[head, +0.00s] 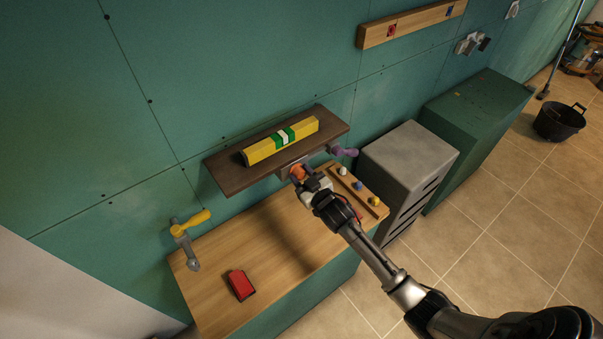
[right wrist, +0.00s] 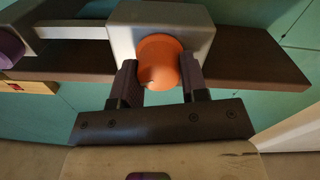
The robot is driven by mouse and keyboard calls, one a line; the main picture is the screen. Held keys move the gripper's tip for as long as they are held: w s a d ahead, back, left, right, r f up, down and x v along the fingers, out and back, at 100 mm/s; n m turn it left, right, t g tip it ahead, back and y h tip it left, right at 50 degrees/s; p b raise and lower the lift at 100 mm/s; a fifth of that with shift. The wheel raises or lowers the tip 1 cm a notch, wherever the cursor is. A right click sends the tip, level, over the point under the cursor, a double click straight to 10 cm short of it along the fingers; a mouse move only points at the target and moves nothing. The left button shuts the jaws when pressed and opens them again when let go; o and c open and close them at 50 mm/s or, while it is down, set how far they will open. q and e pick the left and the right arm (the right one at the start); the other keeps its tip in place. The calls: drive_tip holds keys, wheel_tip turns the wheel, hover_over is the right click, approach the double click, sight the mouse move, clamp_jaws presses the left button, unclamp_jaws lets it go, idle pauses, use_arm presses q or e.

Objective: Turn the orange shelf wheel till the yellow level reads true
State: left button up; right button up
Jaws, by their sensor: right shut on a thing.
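The orange wheel (head: 298,173) sits on a grey block under the front of the dark brown shelf (head: 225,172). My right gripper (head: 306,182) is shut on it; in the right wrist view its two dark fingers (right wrist: 160,88) press on either side of the orange wheel (right wrist: 160,62). The yellow level (head: 262,151) lies along the top of the shelf, with a green and white band at its middle. The shelf and level look slanted in the head view; the bubble is too small to read. My left gripper is not in view.
A purple-handled fitting (head: 345,151) is right of the wheel, and a yellow-handled one (head: 190,224) is on the wall at left. Below, the wooden bench (head: 230,255) holds a red block (head: 241,285) and a strip with small knobs (head: 358,190). A grey cabinet (head: 405,155) stands at right.

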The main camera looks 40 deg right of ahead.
drive_tip(key=o, duration=0.9)
drive_tip(key=shift+s, duration=0.55)
drive_tip(key=s, duration=0.8)
drive_tip(key=s+a+b, duration=0.1)
drive_tip(key=s, duration=0.3)
drive_tip(key=shift+s, duration=0.35)
